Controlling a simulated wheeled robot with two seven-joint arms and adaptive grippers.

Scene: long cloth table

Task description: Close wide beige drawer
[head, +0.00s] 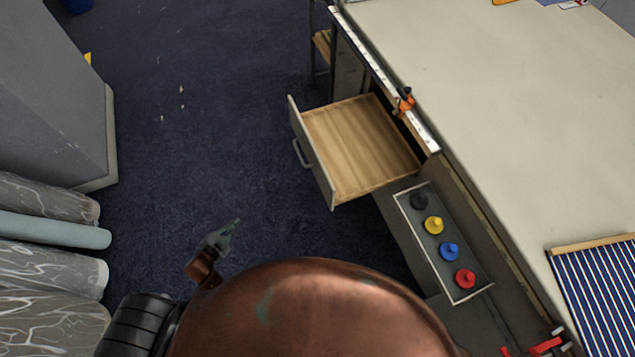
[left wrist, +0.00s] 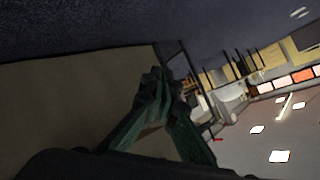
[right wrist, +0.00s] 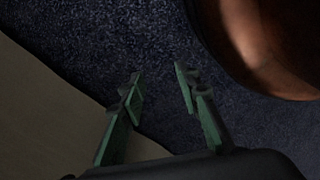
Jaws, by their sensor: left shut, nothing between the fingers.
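The drawer (head: 362,145) is pulled out from under the long table, with a bare pale wood inside and nothing in it. Its greyish-beige front panel (head: 312,158) faces left, with a grey handle (head: 302,154) on it. My left gripper (head: 232,228) is shut and empty over the blue floor, left of and below the drawer front in the head view, apart from it. Its closed fingers also show in the left wrist view (left wrist: 160,88). My right gripper (right wrist: 160,80) shows only in the right wrist view, open and empty. The drawer is not recognisable in either wrist view.
A tray (head: 440,240) with black, yellow, blue and red knobs sits beside the drawer, along the table (head: 500,110). An orange clamp (head: 404,101) is on the table edge above the drawer. Rolls (head: 50,235) and a grey cabinet (head: 55,95) stand left. The floor between is clear.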

